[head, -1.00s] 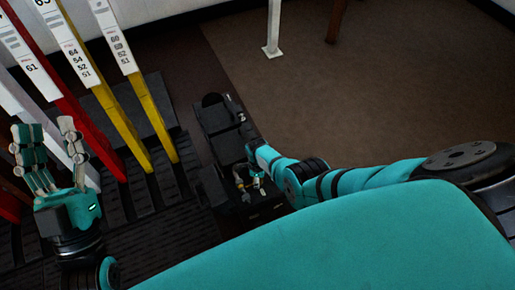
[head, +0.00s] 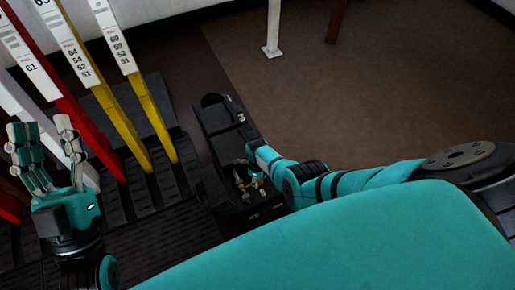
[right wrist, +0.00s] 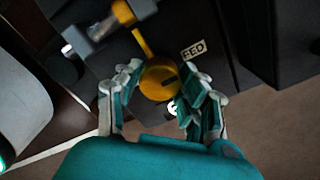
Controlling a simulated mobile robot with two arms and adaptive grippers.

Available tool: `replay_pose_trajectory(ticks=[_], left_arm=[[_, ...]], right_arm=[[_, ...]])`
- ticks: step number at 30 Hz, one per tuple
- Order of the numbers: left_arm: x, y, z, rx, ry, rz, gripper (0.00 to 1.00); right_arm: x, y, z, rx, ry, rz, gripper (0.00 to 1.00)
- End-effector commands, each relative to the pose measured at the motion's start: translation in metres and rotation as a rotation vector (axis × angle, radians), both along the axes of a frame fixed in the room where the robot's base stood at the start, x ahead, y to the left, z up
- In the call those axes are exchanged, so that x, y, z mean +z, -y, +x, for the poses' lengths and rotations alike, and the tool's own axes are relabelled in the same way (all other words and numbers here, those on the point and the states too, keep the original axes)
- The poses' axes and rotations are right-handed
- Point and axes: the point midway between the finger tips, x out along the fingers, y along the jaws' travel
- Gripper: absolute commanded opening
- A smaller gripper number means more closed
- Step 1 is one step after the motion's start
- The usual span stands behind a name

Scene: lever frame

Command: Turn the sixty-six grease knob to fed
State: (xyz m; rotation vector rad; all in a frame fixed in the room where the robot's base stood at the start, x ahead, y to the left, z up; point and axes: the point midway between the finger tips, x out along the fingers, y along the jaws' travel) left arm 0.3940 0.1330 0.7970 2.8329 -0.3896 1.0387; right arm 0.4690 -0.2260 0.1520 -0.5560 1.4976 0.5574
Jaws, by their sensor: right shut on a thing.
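The round yellow grease knob (right wrist: 158,80) shows in the right wrist view on a dark box, with a dark mark on its face. A yellow strip runs from it toward the upper left. The FED label (right wrist: 194,50) is on the box above and right of the knob. My right gripper (right wrist: 160,88) is shut on the knob, fingers on both sides. In the head view my right gripper (head: 248,174) is over the black box (head: 218,118); the knob is too small to tell there. My left gripper (head: 50,135) is open and empty at the left.
Numbered levers stand at the left: a red one (head: 80,122), yellow ones (head: 122,128) and white ones, rising from a dark ribbed frame (head: 150,218). A yellow-orange fitting (right wrist: 123,12) with a grey cylinder is near the knob. Brown floor (head: 370,110) lies open at the right.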

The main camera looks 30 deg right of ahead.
Motion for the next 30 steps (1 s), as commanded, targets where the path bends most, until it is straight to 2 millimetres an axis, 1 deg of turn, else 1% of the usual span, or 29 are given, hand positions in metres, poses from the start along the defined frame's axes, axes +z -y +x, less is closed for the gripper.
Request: replay_pose_trajectory(ticks=[1,6,14,19,23,26,30], left_arm=[[0.000,0.000,0.000,0.000,-0.001,0.000,0.40],[0.000,0.000,0.000,0.000,-0.002,0.001,0.40],[-0.005,0.000,0.000,-0.001,-0.017,0.000,0.40],[-0.004,0.000,0.000,0.000,-0.013,0.000,0.40],[-0.003,0.000,0.000,0.000,-0.010,0.000,0.40],[-0.003,0.000,0.000,0.000,-0.009,0.000,0.40],[-0.003,0.000,0.000,0.001,-0.009,0.000,0.40]], right_arm=[[0.000,0.003,-0.002,0.000,-0.005,-0.005,0.42],[0.000,0.002,-0.001,0.001,-0.003,-0.004,0.63],[0.000,0.001,0.000,0.001,-0.002,-0.001,0.63],[0.004,0.000,0.000,0.002,-0.001,-0.001,0.63],[0.014,0.000,0.001,0.003,0.001,-0.002,0.63],[0.025,0.000,0.000,0.001,0.001,-0.002,0.63],[0.045,0.001,0.000,0.001,0.001,-0.002,0.63]])
